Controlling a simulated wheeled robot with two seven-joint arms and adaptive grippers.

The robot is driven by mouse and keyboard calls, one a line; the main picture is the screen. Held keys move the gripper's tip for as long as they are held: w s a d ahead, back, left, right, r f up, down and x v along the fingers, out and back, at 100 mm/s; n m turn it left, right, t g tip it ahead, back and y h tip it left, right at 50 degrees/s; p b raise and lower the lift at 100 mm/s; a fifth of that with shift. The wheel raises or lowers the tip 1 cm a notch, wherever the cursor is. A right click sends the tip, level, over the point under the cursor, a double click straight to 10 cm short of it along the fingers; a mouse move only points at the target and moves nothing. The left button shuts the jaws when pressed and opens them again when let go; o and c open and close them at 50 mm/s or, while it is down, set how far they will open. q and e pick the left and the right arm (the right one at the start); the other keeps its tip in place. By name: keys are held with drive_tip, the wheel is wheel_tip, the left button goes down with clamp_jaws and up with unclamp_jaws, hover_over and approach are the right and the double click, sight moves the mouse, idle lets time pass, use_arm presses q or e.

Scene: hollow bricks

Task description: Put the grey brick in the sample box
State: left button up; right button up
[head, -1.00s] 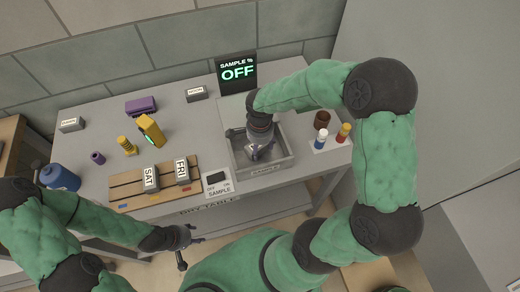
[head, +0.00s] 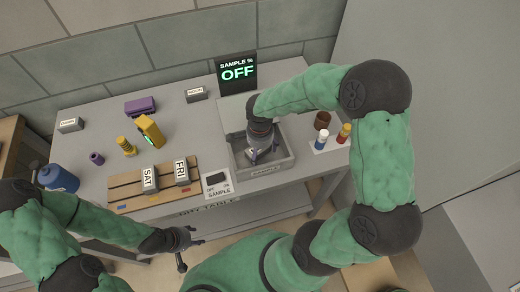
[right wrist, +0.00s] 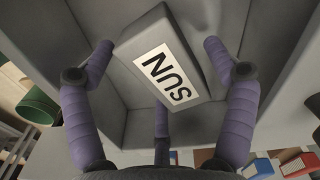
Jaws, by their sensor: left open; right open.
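A grey brick with a white SUN label (right wrist: 172,65) is inside the grey sample box, seen in the right wrist view. My right gripper (head: 258,155) reaches down into the sample box (head: 277,168) in the head view and hides most of the brick there. In the right wrist view my right gripper (right wrist: 160,95) is open, its purple fingers spread around the brick with visible gaps. I cannot tell whether the brick rests flat on the box floor. My left gripper (head: 192,244) is open and empty in front of the table's front edge.
Bricks marked SAT (head: 149,181) and FRI (head: 182,173) stand on a wooden pallet (head: 125,190) left of the box. A switch panel (head: 216,183) and a sign reading OFF (head: 237,72) are near the box. Small bottles (head: 321,139) stand right of it.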

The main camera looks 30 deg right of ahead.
drive_tip(key=shift+r, duration=0.2)
wheel_tip(320, 180, up, 12)
drive_tip(key=p, duration=0.3)
drive_tip(key=shift+f, duration=0.1)
idle(0.9)
